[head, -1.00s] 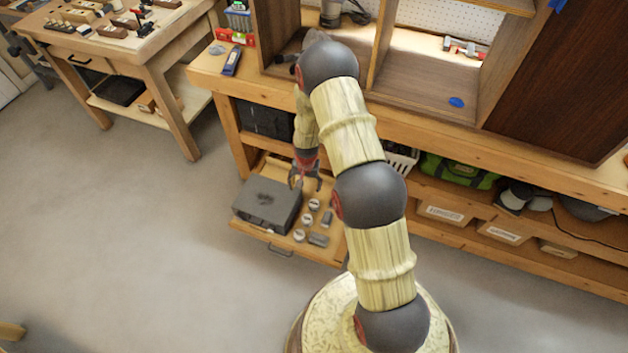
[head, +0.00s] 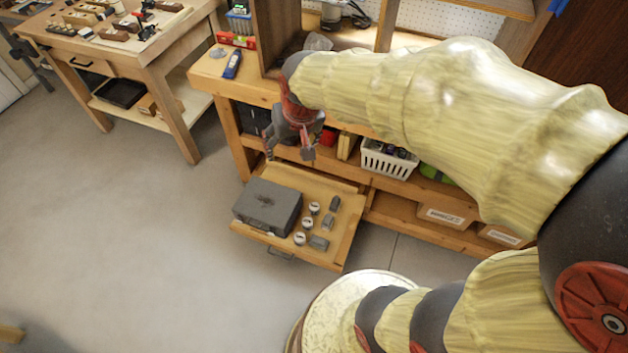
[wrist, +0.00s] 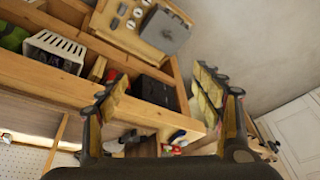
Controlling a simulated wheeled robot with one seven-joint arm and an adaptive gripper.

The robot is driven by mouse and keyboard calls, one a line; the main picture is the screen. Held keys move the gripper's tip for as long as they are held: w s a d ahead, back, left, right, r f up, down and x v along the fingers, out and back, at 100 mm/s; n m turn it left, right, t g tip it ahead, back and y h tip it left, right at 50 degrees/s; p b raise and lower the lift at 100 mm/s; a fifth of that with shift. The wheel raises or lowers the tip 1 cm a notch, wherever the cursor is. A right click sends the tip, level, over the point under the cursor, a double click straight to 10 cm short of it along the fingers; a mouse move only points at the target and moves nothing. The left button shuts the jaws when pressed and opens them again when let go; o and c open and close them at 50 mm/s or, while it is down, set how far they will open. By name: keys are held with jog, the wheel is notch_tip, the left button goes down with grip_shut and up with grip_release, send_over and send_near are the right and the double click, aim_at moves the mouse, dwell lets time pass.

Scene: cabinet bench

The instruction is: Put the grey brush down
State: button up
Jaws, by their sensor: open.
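My gripper (head: 289,152) is open, with its fingers pointing down, above the back of the pulled-out drawer (head: 345,245) in the head view. In the wrist view, my gripper (wrist: 157,85) has nothing between its spread fingers. Small grey pieces lie in the drawer's right part: one at the back (head: 334,203), one in the middle (head: 327,221) and one at the front (head: 318,242). They are too small to tell which, if any, is the grey brush. The drawer also shows in the wrist view (wrist: 103,22).
A grey case (head: 268,205) fills the drawer's left part, beside white-topped round pieces (head: 307,222). A white basket (head: 388,160) stands on the shelf to the right. The bench top (head: 205,75) overhangs behind the gripper. The floor left of the drawer is clear.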

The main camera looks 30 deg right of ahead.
jog(key=s+a+r+n, duration=0.1)
jog(key=s+r, duration=0.1)
jog(key=s, duration=0.3)
jog(key=s+a+r+t, duration=0.1)
jog(key=s+r, duration=0.1)
jog(key=s, duration=0.3)
jog(key=s+a+r+n, duration=0.1)
jog(key=s+r, duration=0.1)
jog(key=s, duration=0.3)
jog(key=shift+s+r+n, duration=0.3)
jog(key=shift+s, duration=0.1)
